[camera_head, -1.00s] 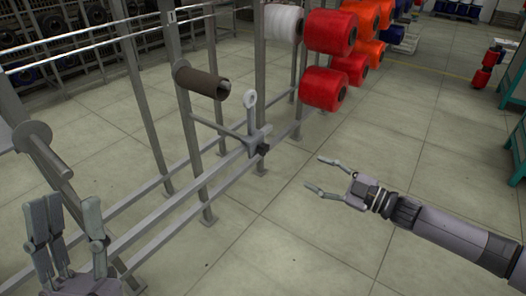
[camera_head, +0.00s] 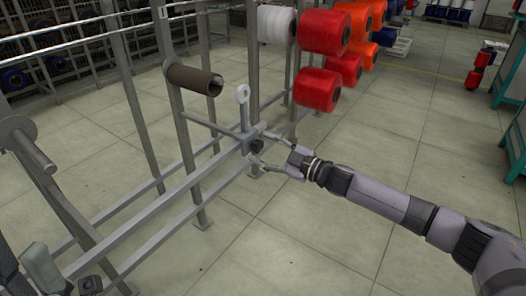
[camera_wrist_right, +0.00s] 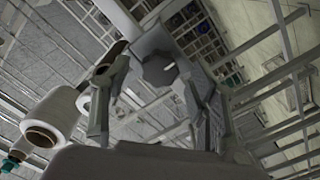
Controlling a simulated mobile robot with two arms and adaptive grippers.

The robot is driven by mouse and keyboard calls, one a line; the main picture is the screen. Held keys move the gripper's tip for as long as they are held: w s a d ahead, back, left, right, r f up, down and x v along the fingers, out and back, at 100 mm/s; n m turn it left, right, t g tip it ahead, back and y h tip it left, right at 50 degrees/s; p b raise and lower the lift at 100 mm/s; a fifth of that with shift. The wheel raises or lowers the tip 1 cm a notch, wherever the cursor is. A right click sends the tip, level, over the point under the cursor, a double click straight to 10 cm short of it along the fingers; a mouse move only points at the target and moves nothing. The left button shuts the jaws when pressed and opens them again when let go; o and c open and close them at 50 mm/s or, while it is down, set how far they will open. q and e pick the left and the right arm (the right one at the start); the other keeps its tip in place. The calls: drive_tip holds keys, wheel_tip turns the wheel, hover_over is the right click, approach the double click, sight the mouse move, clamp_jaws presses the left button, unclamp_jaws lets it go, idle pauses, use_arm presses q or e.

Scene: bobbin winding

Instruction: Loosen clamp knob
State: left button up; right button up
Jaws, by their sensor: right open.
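The dark clamp knob (camera_head: 256,146) is on the grey clamp (camera_head: 247,134) on the rail of the creel frame, below an upright rod with a white ring eyelet (camera_head: 243,92). My right gripper (camera_head: 263,149) is open, with its fingers at either side of the knob; I cannot tell if they touch it. In the right wrist view the knob (camera_wrist_right: 158,70) shows as a dark faceted shape between the spread fingers (camera_wrist_right: 152,105). My left gripper (camera_head: 66,276) is at the bottom left, partly cut off, its fingers apart and empty.
A brown tube (camera_head: 195,79) sticks out from the frame left of the clamp. Red bobbins (camera_head: 317,88) and a white bobbin (camera_head: 277,25) hang behind it. The long rail (camera_head: 160,208) runs toward me. The floor (camera_head: 380,150) on the right is clear.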

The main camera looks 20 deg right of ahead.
drive_tip(key=shift+w+a, duration=0.25)
drive_tip(key=shift+w, duration=0.05)
drive_tip(key=shift+c, duration=0.3)
drive_tip(key=c, duration=1.1)
